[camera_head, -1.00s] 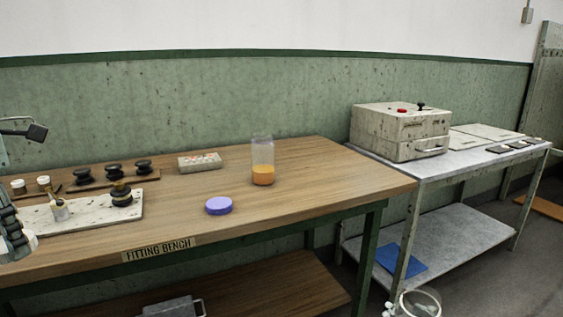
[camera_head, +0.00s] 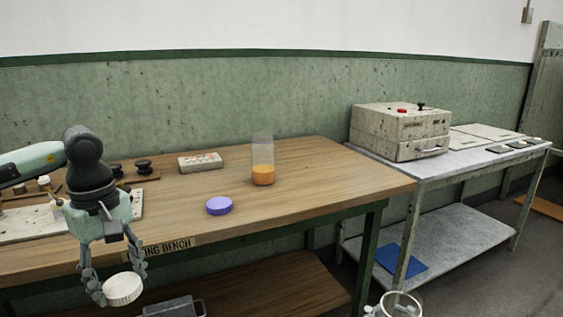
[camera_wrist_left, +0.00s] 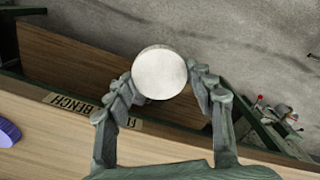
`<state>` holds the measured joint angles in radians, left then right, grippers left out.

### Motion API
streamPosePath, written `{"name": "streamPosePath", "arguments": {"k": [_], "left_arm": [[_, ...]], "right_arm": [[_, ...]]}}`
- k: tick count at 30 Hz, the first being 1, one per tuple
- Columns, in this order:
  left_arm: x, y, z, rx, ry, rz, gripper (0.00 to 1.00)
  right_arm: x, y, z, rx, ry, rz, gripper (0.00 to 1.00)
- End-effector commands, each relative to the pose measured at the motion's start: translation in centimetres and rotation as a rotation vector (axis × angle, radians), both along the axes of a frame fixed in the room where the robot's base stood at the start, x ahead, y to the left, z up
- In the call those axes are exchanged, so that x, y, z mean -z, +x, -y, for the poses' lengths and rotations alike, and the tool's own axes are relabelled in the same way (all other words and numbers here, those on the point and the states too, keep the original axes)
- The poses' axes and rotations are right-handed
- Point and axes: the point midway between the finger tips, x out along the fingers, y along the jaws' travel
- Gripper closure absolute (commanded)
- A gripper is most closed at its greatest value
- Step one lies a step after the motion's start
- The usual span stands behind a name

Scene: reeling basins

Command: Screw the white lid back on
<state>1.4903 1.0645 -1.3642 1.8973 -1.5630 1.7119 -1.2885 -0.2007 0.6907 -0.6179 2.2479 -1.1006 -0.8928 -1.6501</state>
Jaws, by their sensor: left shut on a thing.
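My left gripper (camera_head: 112,287) is shut on the white lid (camera_head: 123,289), in front of the fitting bench's front edge. In the left wrist view the lid (camera_wrist_left: 159,73) shows as a round, pale disc between the fingertips. An open, clear glass jar (camera_head: 402,303) is at the bottom edge of the head view, to the right of the lid and well apart from it; its lower part is cut off. Small pale parts beside the jar may be fingertips of my right gripper, but its jaws cannot be made out.
On the bench (camera_head: 320,200) stand a clear jar with orange contents (camera_head: 263,175), a purple lid (camera_head: 219,206) and a small pale block (camera_head: 200,162). Dark knobs are at the back left. A grey side table with a boxy machine (camera_head: 400,132) stands to the right. The bench's front middle is clear.

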Motion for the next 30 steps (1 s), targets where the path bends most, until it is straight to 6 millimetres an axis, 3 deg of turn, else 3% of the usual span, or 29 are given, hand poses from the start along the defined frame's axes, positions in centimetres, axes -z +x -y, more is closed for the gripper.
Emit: {"name": "streamPosePath", "arguments": {"k": [1,6,12,17,30], "left_arm": [[1.3,-0.1,1.6,0.153,-0.001,-0.005,0.55],[4.5,-0.3,5.8,0.613,-0.003,-0.002,0.55],[6.7,-0.8,8.7,0.938,-0.001,0.000,0.55],[7.2,-0.9,9.4,1.024,0.000,0.002,0.55],[7.3,-1.0,9.5,1.026,-0.003,0.001,0.55]], "right_arm": [[-0.1,-0.2,-0.2,-0.006,0.004,0.000,1.00],[-0.2,-0.5,-0.5,-0.027,-0.004,0.003,1.00],[-0.4,-0.7,-0.7,-0.041,-0.012,0.008,1.00],[-0.5,-0.8,-0.7,-0.044,-0.016,0.010,1.00],[-0.4,-0.8,-0.7,-0.043,-0.012,0.009,1.00]]}}
